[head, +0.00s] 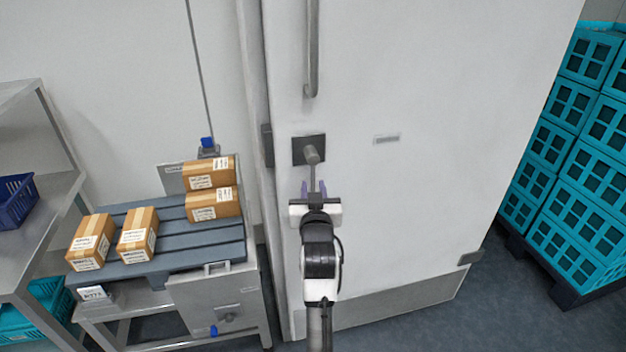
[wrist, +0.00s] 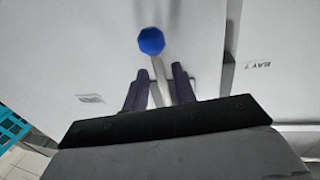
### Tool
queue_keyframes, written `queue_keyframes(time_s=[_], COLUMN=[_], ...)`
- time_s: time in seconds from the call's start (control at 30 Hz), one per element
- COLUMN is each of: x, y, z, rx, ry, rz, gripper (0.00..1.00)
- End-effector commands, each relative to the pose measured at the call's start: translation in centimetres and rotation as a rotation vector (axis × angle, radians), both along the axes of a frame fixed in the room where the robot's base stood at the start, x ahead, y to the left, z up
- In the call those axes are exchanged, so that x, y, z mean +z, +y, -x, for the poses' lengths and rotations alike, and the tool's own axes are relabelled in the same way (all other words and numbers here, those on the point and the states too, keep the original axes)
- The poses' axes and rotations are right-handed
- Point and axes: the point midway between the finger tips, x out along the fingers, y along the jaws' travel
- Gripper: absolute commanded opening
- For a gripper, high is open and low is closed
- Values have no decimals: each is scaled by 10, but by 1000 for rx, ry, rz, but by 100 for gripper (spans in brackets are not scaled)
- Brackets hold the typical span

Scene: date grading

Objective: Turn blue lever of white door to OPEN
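The white door (head: 420,90) stands upright in front of me. Its lever (head: 312,155) comes out of a dark square plate (head: 298,151) and its grey rod hangs down. In the wrist view the blue knob (wrist: 151,41) at the lever's end shows beyond the fingertips; in the head view my gripper hides it. My gripper (head: 313,185) is just below the plate with its fingers apart. In the wrist view the grey rod runs between the two fingers of my gripper (wrist: 160,73), with gaps at its sides.
A long vertical handle (head: 312,50) is above the lever, and a small label (head: 386,139) is to its right. Left of the door, brown boxes (head: 138,232) lie on a grey slatted bench (head: 185,228). Stacked turquoise crates (head: 590,165) stand at the right.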

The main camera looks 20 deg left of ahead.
Motion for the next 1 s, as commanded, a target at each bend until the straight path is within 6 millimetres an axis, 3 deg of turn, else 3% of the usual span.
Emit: queue_keyframes(time_s=[0.2,0.5,0.73,1.0], x=[1,0,0,0], y=[8,9,8,8], z=[-17,-19,-19,-19], rx=[1,1,1,1], ry=[0,-1,-1,-1], rz=[-1,-1,-1,0], gripper=[27,27,0,0])
